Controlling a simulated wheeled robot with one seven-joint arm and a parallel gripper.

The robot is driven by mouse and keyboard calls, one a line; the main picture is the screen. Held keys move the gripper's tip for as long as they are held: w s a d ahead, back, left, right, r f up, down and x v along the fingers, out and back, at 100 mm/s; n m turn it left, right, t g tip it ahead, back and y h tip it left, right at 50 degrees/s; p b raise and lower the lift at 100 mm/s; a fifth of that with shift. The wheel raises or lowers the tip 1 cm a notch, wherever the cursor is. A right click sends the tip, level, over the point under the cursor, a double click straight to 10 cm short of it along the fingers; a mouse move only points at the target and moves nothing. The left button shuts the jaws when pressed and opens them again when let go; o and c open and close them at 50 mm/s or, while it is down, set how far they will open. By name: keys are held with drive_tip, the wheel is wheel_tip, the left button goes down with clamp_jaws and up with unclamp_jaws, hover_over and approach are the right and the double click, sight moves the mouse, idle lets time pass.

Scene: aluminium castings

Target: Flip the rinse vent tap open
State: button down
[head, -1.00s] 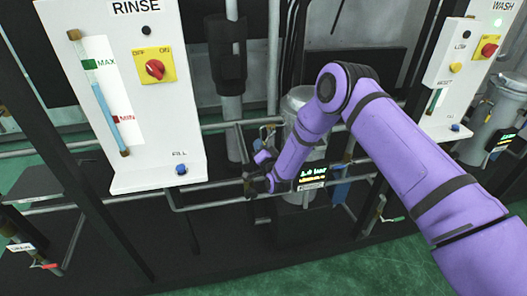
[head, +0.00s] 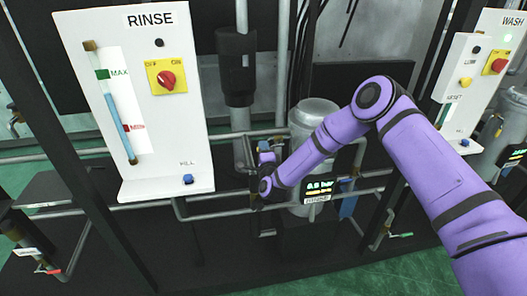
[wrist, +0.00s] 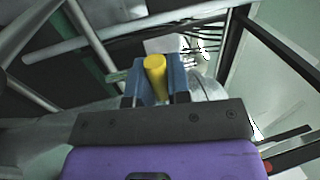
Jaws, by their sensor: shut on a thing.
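My gripper (wrist: 156,84) is shut, its blue fingers on either side of a yellow rounded handle (wrist: 155,66). I take this handle to be the rinse vent tap's; no label on it is readable. In the head view my gripper (head: 266,157) is small, beside the grey canister (head: 316,113) and among the pipes to the right of the RINSE panel (head: 181,116). The tap's body and the angle of its handle to the pipe cannot be made out there.
A small lit readout (head: 322,190) sits just right of my wrist. Grey pipes (head: 200,204) run around the gripper. A dark-sleeved vertical pipe (head: 237,67) stands behind. The WASH panel (head: 484,58) is at the right.

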drive_tip(key=shift+r, duration=0.1)
idle(0.4)
drive_tip(key=c, duration=1.1)
unclamp_jaws()
drive_tip(key=shift+s, duration=0.1)
drive_tip(key=v, duration=1)
drive_tip(key=shift+s, duration=0.3)
drive_tip(key=shift+d, duration=0.1)
